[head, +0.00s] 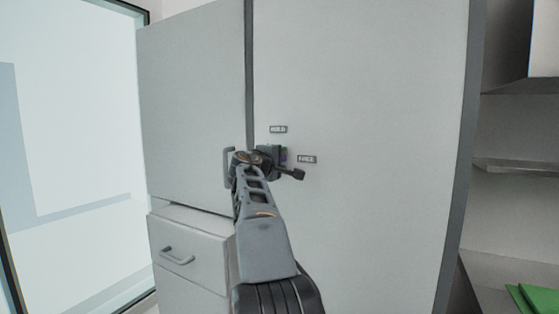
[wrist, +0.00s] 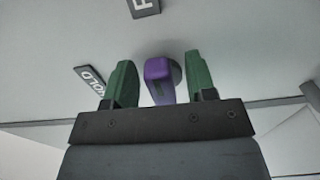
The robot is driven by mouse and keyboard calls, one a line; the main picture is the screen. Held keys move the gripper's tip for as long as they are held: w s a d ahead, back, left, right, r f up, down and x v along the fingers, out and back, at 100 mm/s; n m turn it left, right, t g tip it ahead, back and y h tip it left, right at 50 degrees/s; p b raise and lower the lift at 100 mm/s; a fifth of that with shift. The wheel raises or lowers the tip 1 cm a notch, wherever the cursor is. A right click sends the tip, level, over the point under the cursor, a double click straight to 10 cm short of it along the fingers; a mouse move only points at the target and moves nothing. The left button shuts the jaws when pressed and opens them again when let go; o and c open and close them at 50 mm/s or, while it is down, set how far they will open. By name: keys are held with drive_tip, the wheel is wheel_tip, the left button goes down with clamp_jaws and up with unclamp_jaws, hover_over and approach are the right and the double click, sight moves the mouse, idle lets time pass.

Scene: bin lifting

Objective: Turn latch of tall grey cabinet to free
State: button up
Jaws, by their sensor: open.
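The tall grey cabinet (head: 365,110) fills the middle of the head view. Its purple latch (wrist: 160,78) shows in the wrist view, mounted on a round grey base on the door; in the head view only a small purple bit (head: 283,156) shows beside my gripper. My gripper (wrist: 159,62) is open, with one green finger on each side of the latch and visible gaps between. The HOLD label (head: 278,129) is above the latch and the FREE label (head: 307,159) is to its right in the head view. I cannot tell which label the latch points to.
A smaller cabinet door (head: 190,90) and a drawer (head: 190,250) with a handle (head: 177,256) stand to the left. A glass panel (head: 70,150) is farther left. Shelves (head: 520,165) and a green item (head: 530,298) are at the right.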

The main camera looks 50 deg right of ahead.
drive_tip(key=b+v, duration=0.2)
drive_tip(key=v, duration=1.1)
drive_tip(key=shift+a, duration=0.4)
drive_tip(key=w+a+f+m+y+p, duration=0.15)
drive_tip(key=f+y, duration=0.25)
drive_tip(key=f, duration=0.4)
drive_tip(key=a+f+n+y+p, duration=0.1)
drive_tip(key=a+f+y, duration=0.2)
drive_tip(key=f, duration=0.5)
drive_tip(key=s+a+f+m+y+p, duration=0.1)
drive_tip(key=s+a+f+y+p, duration=0.15)
drive_tip(key=a, duration=0.25)
drive_tip(key=s+a+f+m+y+p, duration=0.1)
drive_tip(key=a+f+y+p, duration=0.15)
drive_tip(key=a+f, duration=0.2)
drive_tip(key=s+a+y+p, duration=0.5)
drive_tip(key=s+a+p, duration=0.4)
drive_tip(key=a, duration=0.5)
drive_tip(key=shift+s+r+g+y+p, duration=0.25)
drive_tip(key=shift+s+g+y+p, duration=0.05)
drive_tip(key=shift+s+g+p, duration=0.15)
drive_tip(key=shift+c, duration=0.8)
drive_tip(key=shift+d, duration=0.2)
